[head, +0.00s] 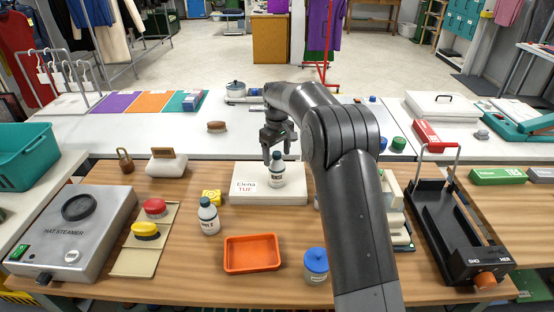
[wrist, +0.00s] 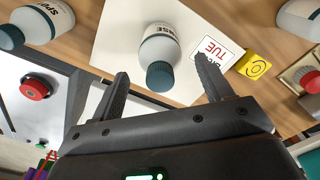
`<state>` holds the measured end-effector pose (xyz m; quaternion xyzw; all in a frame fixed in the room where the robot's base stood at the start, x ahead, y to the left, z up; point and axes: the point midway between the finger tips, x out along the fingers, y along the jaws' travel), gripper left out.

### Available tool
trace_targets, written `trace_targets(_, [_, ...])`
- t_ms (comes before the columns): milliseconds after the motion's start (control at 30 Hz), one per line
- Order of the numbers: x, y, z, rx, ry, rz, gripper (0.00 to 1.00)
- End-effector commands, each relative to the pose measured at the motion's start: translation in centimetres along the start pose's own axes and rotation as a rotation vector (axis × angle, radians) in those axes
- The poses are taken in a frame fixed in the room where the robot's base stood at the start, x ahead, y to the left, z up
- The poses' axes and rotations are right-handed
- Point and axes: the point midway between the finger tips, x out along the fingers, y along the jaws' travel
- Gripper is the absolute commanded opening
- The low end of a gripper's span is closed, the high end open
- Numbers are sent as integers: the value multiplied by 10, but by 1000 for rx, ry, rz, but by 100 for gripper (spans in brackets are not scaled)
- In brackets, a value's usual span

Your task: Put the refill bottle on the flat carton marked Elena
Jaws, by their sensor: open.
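A white bottle with a dark teal cap (head: 277,170) stands upright on the flat white carton (head: 250,197), whose label reads Elena TUE. The bottle (wrist: 160,48) and the carton (wrist: 112,35) also show in the wrist view; the bottle's label ends in "NSE". My gripper (head: 277,150) is open just above the bottle. In the wrist view, the fingers of my gripper (wrist: 164,72) are spread on either side of the cap, with gaps visible. A similar bottle (head: 208,218) stands left of the carton. Another, marked "SPO", shows in the wrist view (wrist: 45,20), largely hidden by my arm in the head view.
A yellow block (head: 211,197) sits beside the carton. An orange tray (head: 252,253) and a blue-lidded jar (head: 316,264) stand in front. The hat steamer (head: 78,225) is at left, a black holder (head: 440,235) at right. The white counter behind has free room.

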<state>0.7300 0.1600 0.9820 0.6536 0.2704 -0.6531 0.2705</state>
Motion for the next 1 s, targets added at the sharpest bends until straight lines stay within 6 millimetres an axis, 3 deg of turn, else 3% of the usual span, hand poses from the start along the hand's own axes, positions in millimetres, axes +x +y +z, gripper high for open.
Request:
trace_targets(100, [-28,1,0,1,3,2,72])
trace_targets(333, [-73,0,0,1,2,1,72])
trace_targets(500, [-91,0,0,0,1,0,72])
trace_targets(733, [-98,0,2,4,2,2,72])
trace_targets(867, [-116,-3,18,32,20,17,72])
trace_targets(1000, [-149,-13,54,97,55,44,72])
